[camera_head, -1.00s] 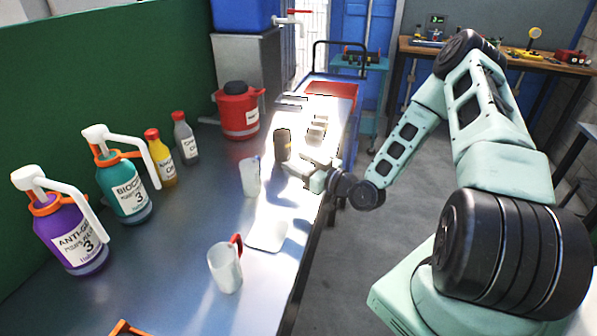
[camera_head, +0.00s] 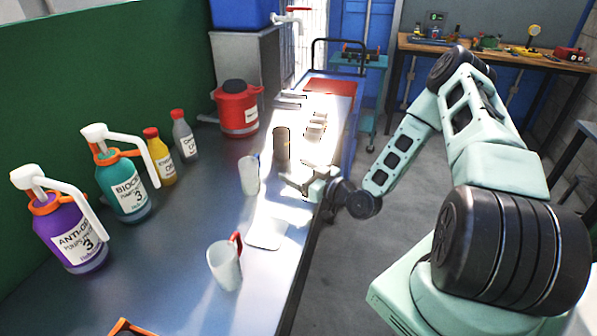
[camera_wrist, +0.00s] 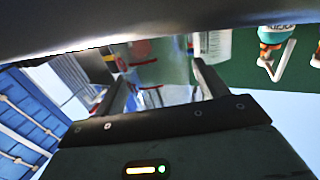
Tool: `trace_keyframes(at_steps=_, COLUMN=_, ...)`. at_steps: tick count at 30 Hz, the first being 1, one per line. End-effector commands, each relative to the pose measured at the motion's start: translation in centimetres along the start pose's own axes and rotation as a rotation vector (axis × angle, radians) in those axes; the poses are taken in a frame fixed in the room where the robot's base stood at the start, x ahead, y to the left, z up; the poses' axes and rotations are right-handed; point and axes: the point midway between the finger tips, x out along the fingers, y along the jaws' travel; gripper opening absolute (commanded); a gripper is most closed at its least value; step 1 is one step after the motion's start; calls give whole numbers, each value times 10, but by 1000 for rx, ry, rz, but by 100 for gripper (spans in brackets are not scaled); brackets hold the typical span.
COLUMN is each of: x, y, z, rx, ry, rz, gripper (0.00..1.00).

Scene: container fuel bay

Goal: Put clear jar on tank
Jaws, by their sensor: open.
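A blue tank (camera_head: 241,15) sits on a grey cabinet at the back left. My gripper (camera_head: 290,184) is open and low over the sunlit bench edge, with a gap to the clear jar. In the wrist view its two fingers (camera_wrist: 160,88) are apart, and I see no object clearly held between them. The dark hood hides much of that view.
A clear jug with a red handle (camera_head: 225,264) and a pale flat pad (camera_head: 267,233) are nearer on the bench (camera_head: 170,265). Pump bottles (camera_head: 124,180) and small bottles line the green wall. A red canister (camera_head: 238,108) stands behind. Small items (camera_head: 316,126) crowd the far bench.

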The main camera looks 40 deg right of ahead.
Motion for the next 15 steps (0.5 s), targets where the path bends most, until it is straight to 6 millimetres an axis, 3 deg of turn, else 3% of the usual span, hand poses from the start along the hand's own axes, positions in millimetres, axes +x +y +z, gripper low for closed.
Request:
trace_keyframes(at_steps=5, x=-6, y=0, z=-2, rx=0, ry=-1, rz=1, gripper=73)
trace_keyframes(at_steps=15, x=-75, y=1, z=1, rx=0, ry=-3, rz=3, gripper=73)
